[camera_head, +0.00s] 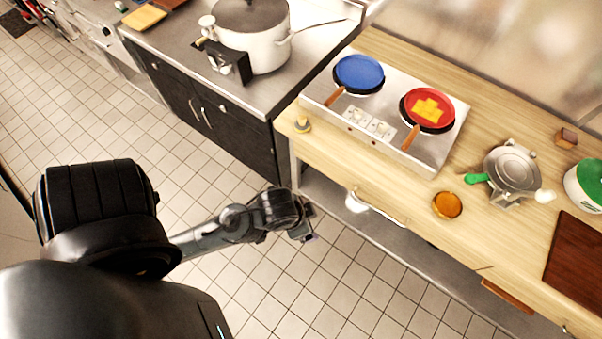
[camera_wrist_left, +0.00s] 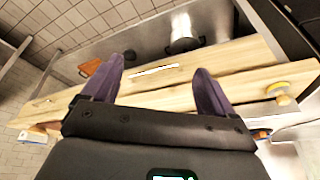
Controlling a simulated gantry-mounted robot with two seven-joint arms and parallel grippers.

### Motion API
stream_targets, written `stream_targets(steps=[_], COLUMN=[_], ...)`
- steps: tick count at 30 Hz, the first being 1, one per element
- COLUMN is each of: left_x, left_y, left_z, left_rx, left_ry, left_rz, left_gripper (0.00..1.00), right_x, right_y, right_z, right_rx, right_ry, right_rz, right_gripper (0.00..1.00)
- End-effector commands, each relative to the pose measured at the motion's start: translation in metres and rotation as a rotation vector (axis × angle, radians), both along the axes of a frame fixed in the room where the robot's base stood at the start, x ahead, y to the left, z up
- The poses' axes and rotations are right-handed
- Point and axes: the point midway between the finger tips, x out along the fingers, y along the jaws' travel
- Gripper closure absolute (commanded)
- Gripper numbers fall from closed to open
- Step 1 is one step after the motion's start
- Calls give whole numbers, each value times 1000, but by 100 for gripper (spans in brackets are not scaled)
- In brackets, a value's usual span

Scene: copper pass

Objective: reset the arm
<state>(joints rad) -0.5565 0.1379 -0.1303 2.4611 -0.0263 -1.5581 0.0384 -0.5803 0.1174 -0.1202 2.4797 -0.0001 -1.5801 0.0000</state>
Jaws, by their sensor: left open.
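My left arm comes in from the lower left in the head view. Its gripper (camera_head: 309,234) hangs over the tiled floor, in front of the wooden counter and apart from it. In the left wrist view the two purple fingers of the gripper (camera_wrist_left: 157,88) are spread wide with nothing between them. Behind them the counter's wooden front crosses the picture. My right gripper is not in view.
The wooden counter (camera_head: 395,205) bears a two-burner stove (camera_head: 372,120) with a blue pan (camera_head: 359,73) and a red pan (camera_head: 427,109), plus a metal waffle-iron-like device (camera_head: 511,170). A large pot (camera_head: 262,45) stands on the dark cabinet's top. Floor around my gripper is clear.

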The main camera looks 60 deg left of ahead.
Motion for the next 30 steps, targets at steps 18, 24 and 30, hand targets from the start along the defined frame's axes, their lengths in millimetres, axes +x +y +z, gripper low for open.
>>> stream_targets(steps=[18, 24, 30], left_x=[-10, -10, -10], left_y=[3, 3, 3], left_z=[16, 13, 13], left_rx=[-5, -5, -5], left_ry=[25, 25, 25], left_rz=[7, 7, 7], left_gripper=[13, 13, 13], right_x=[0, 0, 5], right_y=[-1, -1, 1], right_z=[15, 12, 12], right_rx=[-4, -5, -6], right_ry=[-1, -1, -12], right_rz=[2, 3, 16], right_gripper=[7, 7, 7])
